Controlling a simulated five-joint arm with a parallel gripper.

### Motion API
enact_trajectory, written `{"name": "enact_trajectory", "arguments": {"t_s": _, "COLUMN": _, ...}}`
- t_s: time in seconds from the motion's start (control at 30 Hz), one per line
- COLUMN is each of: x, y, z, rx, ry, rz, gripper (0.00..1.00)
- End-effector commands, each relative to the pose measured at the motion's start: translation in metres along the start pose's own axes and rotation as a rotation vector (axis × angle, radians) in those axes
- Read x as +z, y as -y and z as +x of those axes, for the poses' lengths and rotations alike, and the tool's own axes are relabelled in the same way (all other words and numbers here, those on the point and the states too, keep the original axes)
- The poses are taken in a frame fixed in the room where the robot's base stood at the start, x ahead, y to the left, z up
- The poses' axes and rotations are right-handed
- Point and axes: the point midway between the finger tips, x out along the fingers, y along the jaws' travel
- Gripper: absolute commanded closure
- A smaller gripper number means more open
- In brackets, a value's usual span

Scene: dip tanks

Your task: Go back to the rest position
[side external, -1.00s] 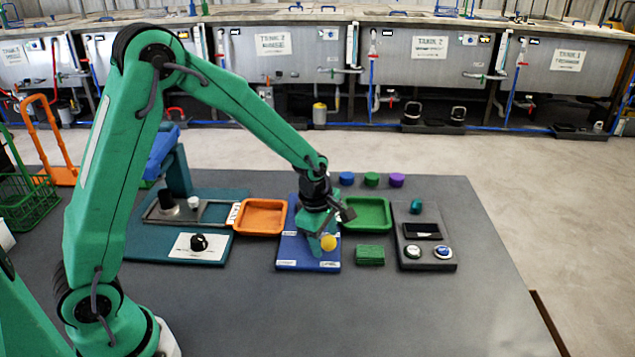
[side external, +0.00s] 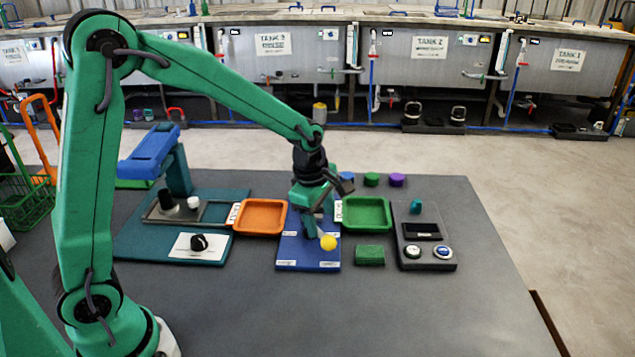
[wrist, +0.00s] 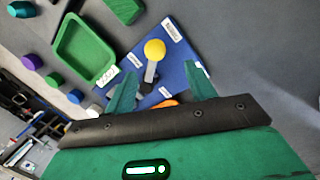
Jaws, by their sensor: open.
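My gripper (side external: 318,215) is open above the blue board (side external: 290,250), with nothing between its fingers. In the wrist view my gripper (wrist: 160,80) shows its two green fingers spread apart. A yellow round knob (side external: 328,243) sits on the blue board, just below the fingers. In the wrist view the yellow knob (wrist: 154,49) has a grey and black stem and appears beyond the gap between the fingers, apart from them.
An orange tray (side external: 262,232) lies left of the blue board and a green tray (side external: 367,228) right of it. A green block (side external: 370,255) and a dark panel with buttons (side external: 428,265) stand at right. The table's front is clear.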

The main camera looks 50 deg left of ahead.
Motion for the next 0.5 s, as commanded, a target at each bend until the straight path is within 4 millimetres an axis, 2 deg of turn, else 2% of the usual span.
{"name": "enact_trajectory", "arguments": {"t_s": 0.27, "x": -0.003, "y": 0.004, "z": -0.013, "rx": 0.014, "ry": 0.004, "rz": 0.074, "gripper": 0.45}}
{"name": "enact_trajectory", "arguments": {"t_s": 0.5, "x": -0.013, "y": 0.020, "z": -0.052, "rx": 0.060, "ry": 0.009, "rz": 0.322, "gripper": 0.45}}
